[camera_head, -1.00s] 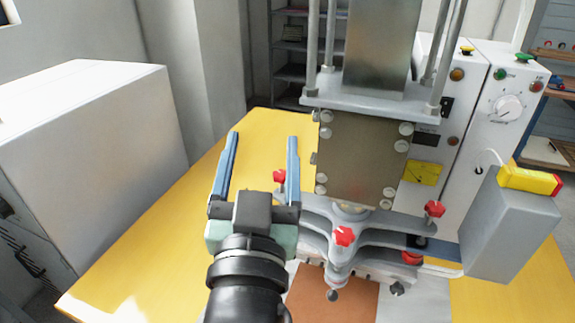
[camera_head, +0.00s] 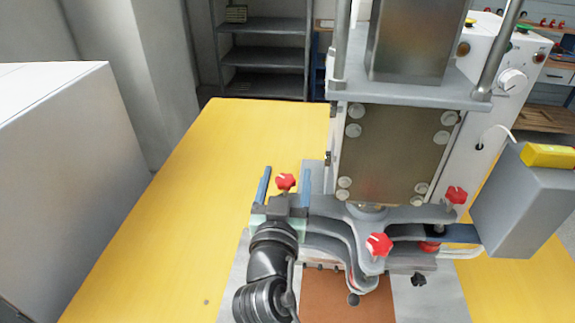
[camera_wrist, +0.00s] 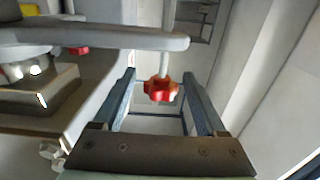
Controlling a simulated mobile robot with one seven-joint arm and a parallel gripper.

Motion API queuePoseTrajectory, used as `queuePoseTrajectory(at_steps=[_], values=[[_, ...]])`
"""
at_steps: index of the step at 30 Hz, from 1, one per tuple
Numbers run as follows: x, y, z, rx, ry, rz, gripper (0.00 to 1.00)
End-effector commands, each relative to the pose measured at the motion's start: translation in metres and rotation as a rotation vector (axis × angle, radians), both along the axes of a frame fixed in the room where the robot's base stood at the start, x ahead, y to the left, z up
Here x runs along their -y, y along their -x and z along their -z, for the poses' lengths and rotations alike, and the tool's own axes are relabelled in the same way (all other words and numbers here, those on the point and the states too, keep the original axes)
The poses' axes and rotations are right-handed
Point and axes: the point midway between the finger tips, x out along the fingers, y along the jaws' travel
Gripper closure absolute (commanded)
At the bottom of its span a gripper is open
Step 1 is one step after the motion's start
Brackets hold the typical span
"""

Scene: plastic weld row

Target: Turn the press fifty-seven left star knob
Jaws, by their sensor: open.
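The left star knob (camera_head: 285,182) is red and sits at the left end of the grey clamp arm of the press (camera_head: 400,150). My gripper (camera_head: 285,172) is open, and in the head view the knob shows between its two blue fingers. In the wrist view the red knob (camera_wrist: 161,88) hangs on a pale stem between the fingers of my open gripper (camera_wrist: 160,80). A gap shows on both sides of the knob, and the fingers do not appear to touch it.
A grey box with a yellow top (camera_head: 530,200) stands at the right. The yellow table (camera_head: 170,210) is clear at left, beside a white cabinet (camera_head: 70,170).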

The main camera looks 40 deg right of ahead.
Motion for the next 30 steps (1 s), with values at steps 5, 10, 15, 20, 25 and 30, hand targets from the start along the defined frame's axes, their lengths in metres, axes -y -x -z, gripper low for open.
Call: queuePoseTrajectory(at_steps=[5,10,15,20,25,30], values=[[0.014,-0.012,-0.001,0.001,-0.001,0.0,0.26],[0.018,-0.016,0.0,0.001,0.0,-0.001,0.26],[0.018,-0.016,0.0,0.001,0.0,-0.001,0.26],[0.018,-0.016,0.0,0.001,0.0,-0.001,0.44],[0.018,-0.016,0.0,0.001,-0.001,-0.001,0.74],[0.018,-0.016,0.0,0.0,0.0,-0.001,1.0]])
